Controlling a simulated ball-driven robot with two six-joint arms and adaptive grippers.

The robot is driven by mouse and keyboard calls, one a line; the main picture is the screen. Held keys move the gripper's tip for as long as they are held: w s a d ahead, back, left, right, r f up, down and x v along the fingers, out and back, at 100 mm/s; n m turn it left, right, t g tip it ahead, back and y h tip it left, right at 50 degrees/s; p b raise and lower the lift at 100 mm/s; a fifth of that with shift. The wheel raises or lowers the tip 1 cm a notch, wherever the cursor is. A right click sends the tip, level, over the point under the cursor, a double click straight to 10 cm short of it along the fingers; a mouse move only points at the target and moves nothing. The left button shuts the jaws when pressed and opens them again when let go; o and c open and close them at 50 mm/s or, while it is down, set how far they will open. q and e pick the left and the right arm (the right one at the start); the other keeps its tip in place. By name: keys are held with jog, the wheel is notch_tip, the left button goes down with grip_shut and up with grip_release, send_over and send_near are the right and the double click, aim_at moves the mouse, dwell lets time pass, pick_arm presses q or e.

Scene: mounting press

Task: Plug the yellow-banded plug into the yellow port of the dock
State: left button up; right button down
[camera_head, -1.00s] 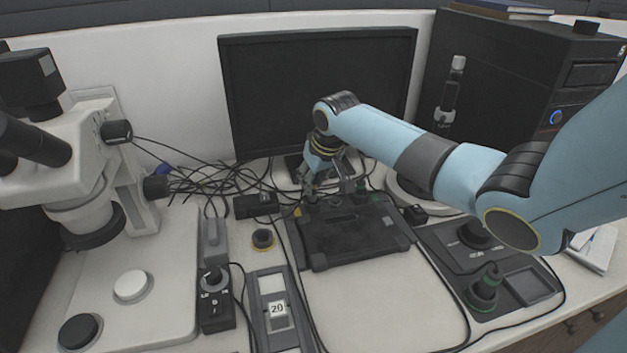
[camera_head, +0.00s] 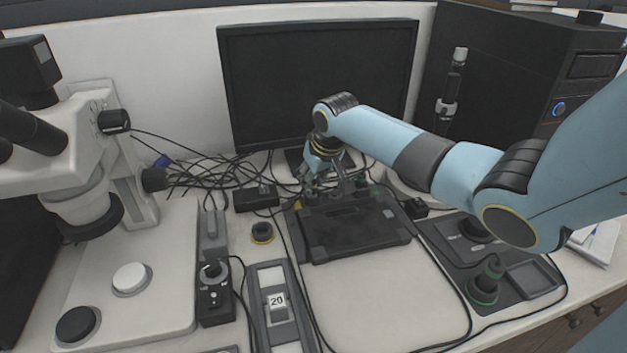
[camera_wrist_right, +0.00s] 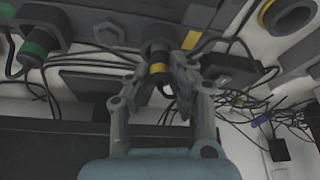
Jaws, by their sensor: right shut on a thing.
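The dark dock (camera_head: 355,235) lies flat in front of the monitor, with a yellow mark (camera_head: 298,205) at its back left corner. My right gripper (camera_head: 328,188) is at the dock's back edge, near that mark. In the right wrist view my right gripper (camera_wrist_right: 160,78) is shut on the yellow-banded plug (camera_wrist_right: 157,68). The plug's dark end points at the dock's edge beside a yellow mark (camera_wrist_right: 191,40); the port's opening is hidden, and I cannot tell how far in the plug is. My left gripper is not in view.
A green-banded plug (camera_wrist_right: 35,45) is at the dock's edge in the wrist view. Loose black cables (camera_head: 215,178) lie behind and left of the dock. A small black box (camera_head: 257,198) and a yellow-ringed knob (camera_head: 262,232) stand to its left. The mat in front is clear.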

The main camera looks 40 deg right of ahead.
jog(key=shift+f, duration=0.3)
jog(key=c, duration=0.5)
grip_release()
jog(key=shift+r, duration=0.1)
notch_tip(320, 180, up, 8)
jog(key=p, duration=0.8)
jog(key=shift+f, duration=0.25)
jog(key=shift+f, duration=0.1)
jog(key=shift+a, duration=0.1)
